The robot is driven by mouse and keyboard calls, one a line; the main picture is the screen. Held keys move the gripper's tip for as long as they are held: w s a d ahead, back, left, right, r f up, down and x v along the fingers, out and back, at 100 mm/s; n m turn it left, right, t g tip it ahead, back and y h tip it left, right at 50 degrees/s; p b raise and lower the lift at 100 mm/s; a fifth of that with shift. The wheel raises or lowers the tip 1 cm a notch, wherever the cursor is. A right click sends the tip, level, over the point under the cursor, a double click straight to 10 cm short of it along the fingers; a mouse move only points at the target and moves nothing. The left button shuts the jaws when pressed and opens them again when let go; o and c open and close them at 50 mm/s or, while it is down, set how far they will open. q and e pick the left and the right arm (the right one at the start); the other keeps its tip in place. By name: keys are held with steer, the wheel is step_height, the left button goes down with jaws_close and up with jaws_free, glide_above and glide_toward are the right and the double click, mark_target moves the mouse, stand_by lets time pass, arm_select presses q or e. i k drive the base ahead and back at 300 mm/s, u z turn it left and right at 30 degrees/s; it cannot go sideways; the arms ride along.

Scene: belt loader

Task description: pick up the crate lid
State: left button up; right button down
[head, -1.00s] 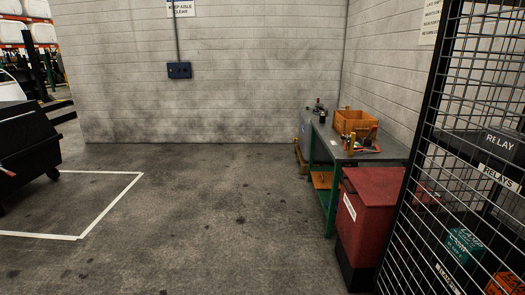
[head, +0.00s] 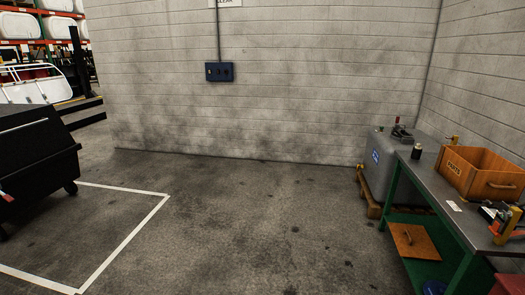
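A flat orange-brown wooden panel with a dark handle on it, which looks like the crate lid (head: 416,241), lies on the green lower shelf (head: 408,220) of the workbench at the right. An open wooden crate (head: 482,173) marked "PARTS" stands on the grey bench top (head: 432,182) above it, with no lid on it. Neither of my grippers is in the head view.
A grey box (head: 385,165) on a wooden pallet stands behind the bench by the wall. A small dark jar (head: 416,152) and several tools (head: 505,218) are on the bench top. A black wheeled bin (head: 38,150) is at the left. The floor between is clear.

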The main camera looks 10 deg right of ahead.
mark_target(411, 241)
steer(key=z, duration=0.2)
steer(key=i, duration=1.6)
steer(key=z, duration=1.7)
steer(key=i, duration=1)
steer(key=z, duration=1.1)
steer(key=i, duration=0.25)
steer(key=z, duration=0.15)
